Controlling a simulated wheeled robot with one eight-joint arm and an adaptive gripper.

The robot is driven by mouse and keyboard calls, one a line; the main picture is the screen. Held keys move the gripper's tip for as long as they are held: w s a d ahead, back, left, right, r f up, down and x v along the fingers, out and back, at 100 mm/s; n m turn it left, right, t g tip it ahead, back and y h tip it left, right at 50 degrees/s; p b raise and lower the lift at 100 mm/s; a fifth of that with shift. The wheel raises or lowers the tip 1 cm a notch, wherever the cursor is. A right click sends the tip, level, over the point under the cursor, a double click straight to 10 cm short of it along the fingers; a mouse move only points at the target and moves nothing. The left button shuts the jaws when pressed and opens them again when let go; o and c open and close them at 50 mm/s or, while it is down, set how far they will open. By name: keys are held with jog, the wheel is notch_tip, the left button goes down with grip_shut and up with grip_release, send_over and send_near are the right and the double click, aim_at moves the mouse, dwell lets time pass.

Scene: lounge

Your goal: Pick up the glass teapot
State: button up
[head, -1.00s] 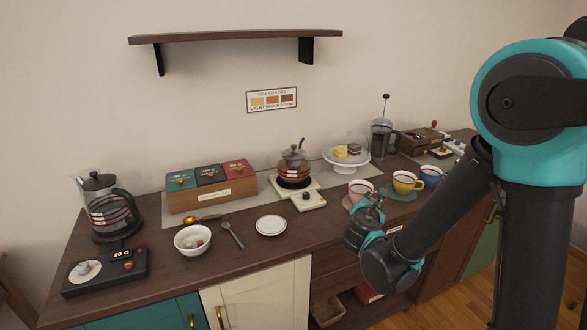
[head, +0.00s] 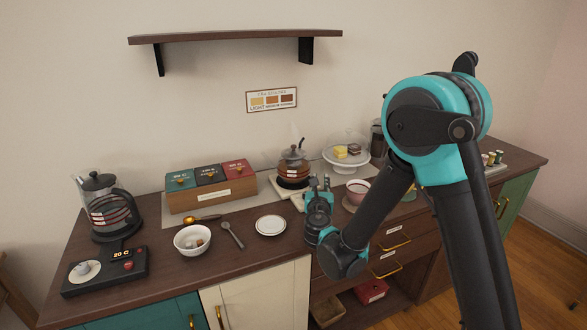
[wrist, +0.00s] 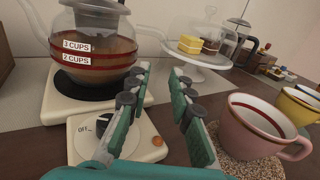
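The glass teapot (head: 292,169) holds amber tea and stands on a cream warmer (head: 285,187) near the back of the counter. In the wrist view the teapot (wrist: 98,52) is at the upper left, with red bands marked "3 CUPS" and "2 CUPS"; its top is cut off. My gripper (head: 319,183) is open and empty, in front and to the right of the teapot, apart from it. In the wrist view my gripper's fingers (wrist: 160,78) point forward, past the teapot's right side, with the warmer's dial (wrist: 104,125) left of them.
A pink cup (wrist: 262,125) stands close to the right of my gripper. A cake stand (head: 346,161) is behind. The electric kettle (head: 108,212), tea box (head: 212,194), white bowl (head: 193,239) and small plate (head: 270,225) are left. A wall shelf (head: 235,37) hangs above.

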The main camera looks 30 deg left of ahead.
aim_at(321, 169)
jog(key=x, duration=0.8)
jog(key=shift+w, duration=0.3)
grip_shut()
